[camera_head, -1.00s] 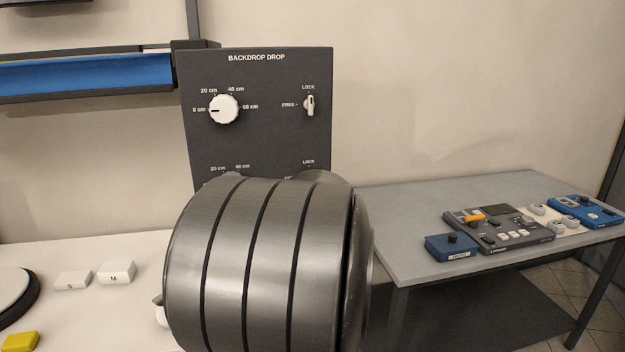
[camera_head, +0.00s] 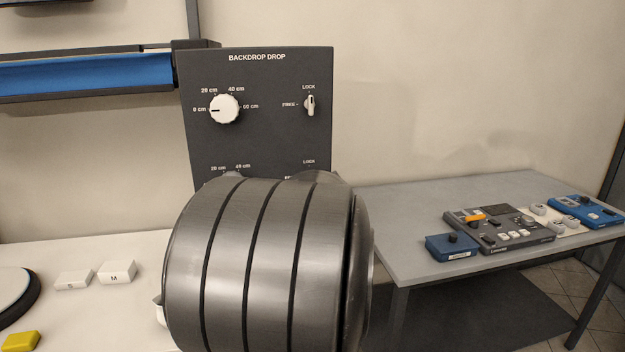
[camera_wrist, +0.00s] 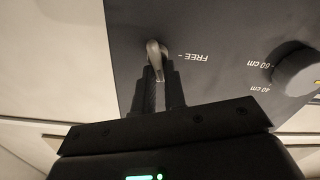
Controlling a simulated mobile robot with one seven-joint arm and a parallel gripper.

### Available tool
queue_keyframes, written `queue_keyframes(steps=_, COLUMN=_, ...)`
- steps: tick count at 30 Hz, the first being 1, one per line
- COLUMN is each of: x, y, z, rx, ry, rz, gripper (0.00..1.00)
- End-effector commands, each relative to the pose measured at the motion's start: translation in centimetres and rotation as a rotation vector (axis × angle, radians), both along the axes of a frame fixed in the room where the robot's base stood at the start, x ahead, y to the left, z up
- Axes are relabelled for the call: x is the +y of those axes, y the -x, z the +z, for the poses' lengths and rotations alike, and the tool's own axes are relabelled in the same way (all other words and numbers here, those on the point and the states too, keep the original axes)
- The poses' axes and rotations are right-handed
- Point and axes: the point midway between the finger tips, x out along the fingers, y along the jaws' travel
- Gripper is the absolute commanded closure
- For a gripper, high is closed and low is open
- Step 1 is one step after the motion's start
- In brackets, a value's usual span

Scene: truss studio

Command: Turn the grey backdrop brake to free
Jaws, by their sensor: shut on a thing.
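The dark "BACKDROP DROP" panel (camera_head: 256,130) stands upright behind my arm. The grey brake lever (camera_wrist: 154,50) shows in the wrist view, beside a "FREE" mark. My gripper (camera_wrist: 160,82) is shut on this lever, with a finger on each side of it. The lever's free end points down between the fingers, away from the "FREE" mark and towards the side where my gripper covers the panel. A grey dial (camera_wrist: 298,72) sits to the right. In the head view my arm hides the gripper and most of the lower row.
The upper row has a white dial (camera_head: 224,109) pointing at 0 cm and a white lever (camera_head: 310,105) standing upright. A blue roll (camera_head: 85,73) hangs at the left. White blocks (camera_head: 117,271) lie on the left table. A grey table (camera_head: 405,215) with control boxes stands at the right.

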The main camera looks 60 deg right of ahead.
Motion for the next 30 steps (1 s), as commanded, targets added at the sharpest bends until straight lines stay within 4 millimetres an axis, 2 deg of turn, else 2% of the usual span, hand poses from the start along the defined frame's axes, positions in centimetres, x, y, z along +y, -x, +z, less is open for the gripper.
queue_keyframes(steps=30, x=0.57, y=-0.57, z=-0.87, rx=0.670, ry=0.668, rz=0.002, gripper=1.00)
